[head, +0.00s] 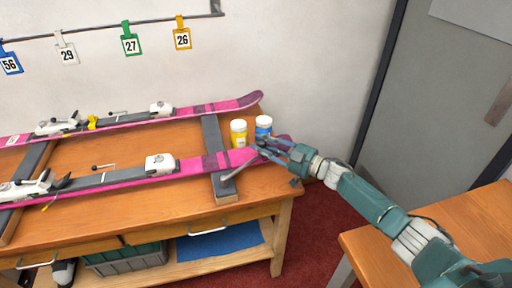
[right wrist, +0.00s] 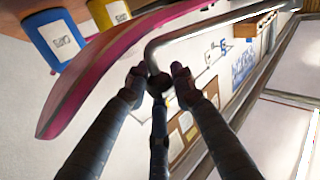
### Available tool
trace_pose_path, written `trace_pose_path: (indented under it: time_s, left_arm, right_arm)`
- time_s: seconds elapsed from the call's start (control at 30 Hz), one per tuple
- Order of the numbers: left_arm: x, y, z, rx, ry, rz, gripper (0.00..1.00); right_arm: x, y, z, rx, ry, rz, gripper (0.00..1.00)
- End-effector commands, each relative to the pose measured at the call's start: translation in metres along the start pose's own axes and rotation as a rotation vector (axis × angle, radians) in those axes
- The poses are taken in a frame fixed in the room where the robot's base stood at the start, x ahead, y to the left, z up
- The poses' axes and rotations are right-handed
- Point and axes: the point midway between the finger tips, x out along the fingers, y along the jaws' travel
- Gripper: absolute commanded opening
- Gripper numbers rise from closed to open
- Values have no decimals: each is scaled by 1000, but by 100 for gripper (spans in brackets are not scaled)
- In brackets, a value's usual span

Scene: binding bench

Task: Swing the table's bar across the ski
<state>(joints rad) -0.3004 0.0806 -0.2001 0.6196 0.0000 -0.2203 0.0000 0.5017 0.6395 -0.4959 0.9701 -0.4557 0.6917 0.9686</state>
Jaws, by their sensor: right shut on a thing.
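The near pink ski (head: 130,178) lies across the wooden table (head: 120,218), with its tip end at the right. A thin grey metal bar (head: 236,171) slants up and right from the dark support by the ski's front edge, overlapping the ski near its tip. In the right wrist view the bar (right wrist: 205,28) is bent near its end, beside the pink ski (right wrist: 105,65). My right gripper (head: 262,150) is shut on the bar's bent end (right wrist: 158,80), above the ski tip, which it partly hides. My left gripper is not in view.
A yellow jar (head: 239,134) and a blue jar (head: 263,128) stand just behind the ski tip, close to my right gripper. A second pink ski (head: 135,116) lies farther back. Number tags hang on the wall rail (head: 85,30). Another wooden table (head: 440,225) stands at the right.

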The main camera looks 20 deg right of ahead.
Motion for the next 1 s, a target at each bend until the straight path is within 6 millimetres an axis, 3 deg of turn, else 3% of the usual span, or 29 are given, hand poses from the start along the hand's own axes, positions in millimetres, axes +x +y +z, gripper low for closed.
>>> trace_pose_path:
  time_s: [0.3,0.33,0.4,0.77,1.0]
  left_arm:
    - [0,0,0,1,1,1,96]
    - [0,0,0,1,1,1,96]
    - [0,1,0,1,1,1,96]
    - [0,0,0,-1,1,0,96]
    - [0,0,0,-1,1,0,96]
  right_arm:
    - [0,1,-1,1,2,2,0]
    - [0,1,-1,1,2,2,30]
    - [0,1,-1,1,2,2,43]
    - [-4,0,0,0,-1,1,43]
    - [-44,0,2,-1,-5,0,43]
